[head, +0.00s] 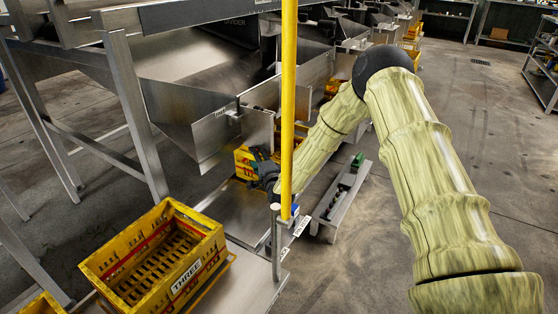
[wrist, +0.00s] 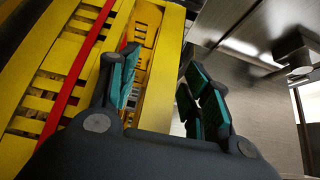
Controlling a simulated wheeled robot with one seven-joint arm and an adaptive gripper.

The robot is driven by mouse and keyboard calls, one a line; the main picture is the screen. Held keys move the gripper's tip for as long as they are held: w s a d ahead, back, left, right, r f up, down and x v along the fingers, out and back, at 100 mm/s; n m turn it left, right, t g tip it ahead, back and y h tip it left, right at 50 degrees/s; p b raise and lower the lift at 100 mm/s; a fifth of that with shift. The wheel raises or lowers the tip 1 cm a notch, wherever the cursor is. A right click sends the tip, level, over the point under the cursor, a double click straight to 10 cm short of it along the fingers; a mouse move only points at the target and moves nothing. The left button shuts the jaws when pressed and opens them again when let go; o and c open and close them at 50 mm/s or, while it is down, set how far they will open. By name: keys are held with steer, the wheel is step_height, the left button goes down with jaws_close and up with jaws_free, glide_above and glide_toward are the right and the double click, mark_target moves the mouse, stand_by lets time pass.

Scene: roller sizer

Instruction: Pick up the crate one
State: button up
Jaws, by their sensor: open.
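A yellow crate (head: 242,160) stands under the steel chutes in the head view, partly hidden by my gripper and the yellow post. No number can be read on it. In the wrist view a yellow crate (wrist: 160,75) with slats and a red strip fills the left side. My gripper (wrist: 166,88) is open, with one teal-padded finger on the crate's inner side and the other outside. The crate's wall lies between the fingers. I cannot tell whether either pad touches it. In the head view my gripper (head: 264,168) is dark and small beside the crate.
A yellow crate labelled THREE (head: 158,258) stands in the front left. A yellow post (head: 288,110) rises close to my arm. Steel chutes (head: 200,85) hang above the crate. A low bench (head: 340,195) stands right of the post. The floor at right is clear.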

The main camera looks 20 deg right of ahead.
jaws_close()
steer(key=shift+r, duration=0.15)
